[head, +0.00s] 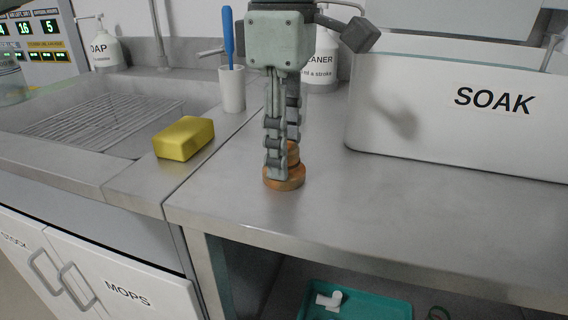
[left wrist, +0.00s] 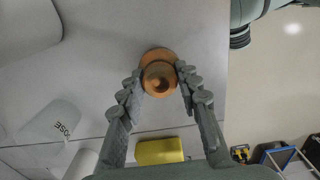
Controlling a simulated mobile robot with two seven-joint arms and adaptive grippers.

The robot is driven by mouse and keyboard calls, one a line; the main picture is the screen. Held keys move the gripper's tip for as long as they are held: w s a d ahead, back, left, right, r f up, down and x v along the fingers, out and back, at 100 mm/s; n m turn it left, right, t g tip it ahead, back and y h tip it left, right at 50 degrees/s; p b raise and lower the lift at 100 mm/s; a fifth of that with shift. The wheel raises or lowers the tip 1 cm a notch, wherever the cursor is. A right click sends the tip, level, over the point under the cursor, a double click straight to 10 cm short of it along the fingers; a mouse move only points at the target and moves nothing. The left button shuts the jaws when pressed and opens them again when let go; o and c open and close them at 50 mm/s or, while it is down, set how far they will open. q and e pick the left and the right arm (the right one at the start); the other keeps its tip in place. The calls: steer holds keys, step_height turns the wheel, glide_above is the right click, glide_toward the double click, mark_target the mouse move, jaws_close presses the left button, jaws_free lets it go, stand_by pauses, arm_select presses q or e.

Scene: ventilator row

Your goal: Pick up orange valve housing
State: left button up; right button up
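The orange valve housing (head: 287,181) stands upright on the steel counter near its front left corner. It has a wide round base and a narrower stepped top. My left gripper (head: 284,160) points straight down over it, and the near finger hides part of the housing. In the left wrist view the housing (left wrist: 158,76) sits between the two fingertips of my left gripper (left wrist: 159,73). One finger is on each side, very close to it. I cannot tell whether they touch it. My right gripper is not in view.
A yellow sponge (head: 184,138) lies by the sink to the left. A white cup (head: 232,92) with a blue-handled brush stands behind it. A white SOAK bin (head: 450,115) fills the back right. A teal tray (head: 355,305) is below the counter. The counter's front right is clear.

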arm_select(q)
steer(key=c, duration=0.5)
steer(key=shift+r, duration=0.4)
step_height(320, 180, up, 4)
steer(key=shift+s+a+f, duration=0.1)
steer(key=shift+s+f, duration=0.05)
steer(key=shift+s+a+r, duration=1.1)
steer(key=shift+s+a, duration=0.15)
steer(key=shift+s, duration=0.2)
steer(key=shift+s+a+r, duration=1.05)
steer(key=shift+s+a, duration=0.2)
steer(key=shift+s, duration=0.15)
steer(key=shift+s+a+r, duration=1.1)
steer(key=shift+s+a, duration=0.15)
steer(key=shift+s, duration=0.2)
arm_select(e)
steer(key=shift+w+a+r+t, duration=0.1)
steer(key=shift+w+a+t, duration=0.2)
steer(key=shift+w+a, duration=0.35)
